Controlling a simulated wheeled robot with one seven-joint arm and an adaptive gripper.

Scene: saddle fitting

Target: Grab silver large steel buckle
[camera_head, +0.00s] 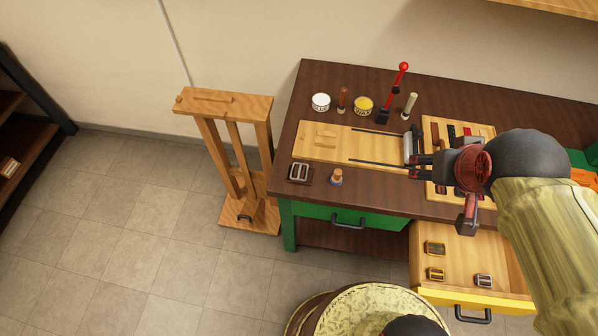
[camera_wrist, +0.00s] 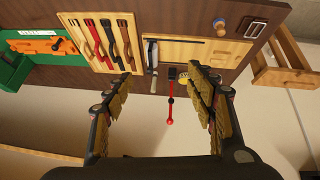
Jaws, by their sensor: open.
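A large silver buckle (camera_head: 299,171) lies on a small dark pad at the front left of the workbench top. It also shows in the wrist view (camera_wrist: 256,29) at the upper right. A smaller silver buckle (camera_head: 484,281) lies at the right in the open drawer (camera_head: 460,257). My gripper (camera_head: 416,166) is open and empty above the bench, to the right of the large silver buckle. Its spread fingers show in the wrist view (camera_wrist: 160,84).
A wooden-knobbed tool (camera_head: 336,177) stands close right of the large buckle. A light wooden board (camera_head: 340,143) lies behind it. Two pots, a red-handled tool (camera_head: 393,92) and other tools stand at the back. A wooden stand (camera_head: 225,150) is left of the bench.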

